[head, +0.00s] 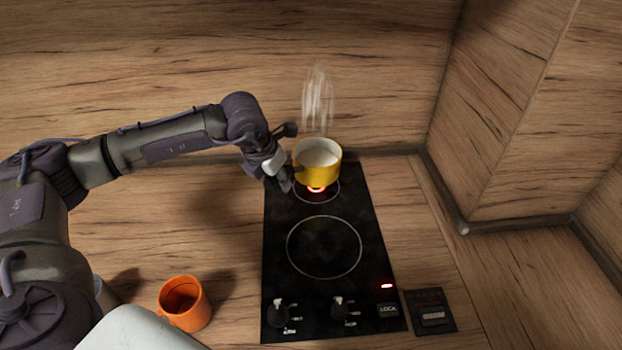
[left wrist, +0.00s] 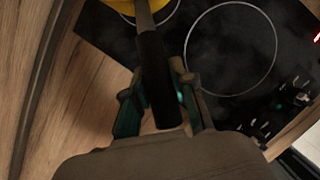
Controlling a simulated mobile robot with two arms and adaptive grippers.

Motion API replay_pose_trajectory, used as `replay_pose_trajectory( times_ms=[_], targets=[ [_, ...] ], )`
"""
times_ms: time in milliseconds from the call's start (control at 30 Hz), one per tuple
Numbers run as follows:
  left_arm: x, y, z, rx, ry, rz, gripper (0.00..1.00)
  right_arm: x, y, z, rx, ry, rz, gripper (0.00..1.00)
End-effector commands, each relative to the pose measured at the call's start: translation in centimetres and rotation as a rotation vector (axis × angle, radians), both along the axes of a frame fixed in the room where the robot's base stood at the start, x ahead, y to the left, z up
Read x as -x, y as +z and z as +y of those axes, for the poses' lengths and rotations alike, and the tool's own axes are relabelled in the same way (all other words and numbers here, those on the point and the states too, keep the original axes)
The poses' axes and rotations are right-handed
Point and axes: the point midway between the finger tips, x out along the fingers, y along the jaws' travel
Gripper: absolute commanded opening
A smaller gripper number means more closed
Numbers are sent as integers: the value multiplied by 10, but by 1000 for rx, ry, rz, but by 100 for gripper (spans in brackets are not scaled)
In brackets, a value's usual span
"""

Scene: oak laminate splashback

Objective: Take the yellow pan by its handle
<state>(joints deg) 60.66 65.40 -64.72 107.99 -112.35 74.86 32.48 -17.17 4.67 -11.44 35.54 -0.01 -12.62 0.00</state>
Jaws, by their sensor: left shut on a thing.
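The yellow pan (head: 317,170) sits over the rear burner of the black cooktop, with pale contents and steam rising above it. Its edge shows at the top of the left wrist view (left wrist: 128,6). Its dark handle (left wrist: 155,75) runs down between the fingers of my left gripper (left wrist: 160,88) in that view. My left gripper is shut on the handle, at the left side of the pan in the head view (head: 286,184). The gripper hides most of the handle in the head view. My right gripper is not in view.
The cooktop (head: 285,205) has a glowing rear burner (head: 317,188), an empty front ring (head: 324,247) and knobs (head: 280,311) at its front. An orange mug (head: 184,303) stands left of it. A small dark panel (head: 430,312) lies to the right. Wooden walls close off the back and right.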

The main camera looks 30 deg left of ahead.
Motion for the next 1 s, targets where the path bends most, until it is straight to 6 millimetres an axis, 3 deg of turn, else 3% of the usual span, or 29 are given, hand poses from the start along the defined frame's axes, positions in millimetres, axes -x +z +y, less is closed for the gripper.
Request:
replay_pose_trajectory(
  times_ms=[367, 1000],
  targets=[
    [-2, 7, 0, 1, 0, -9, 0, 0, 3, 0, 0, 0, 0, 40],
    [-2, 51, 0, 2, 0, -10, 0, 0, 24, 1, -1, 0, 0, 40]
  ],
)
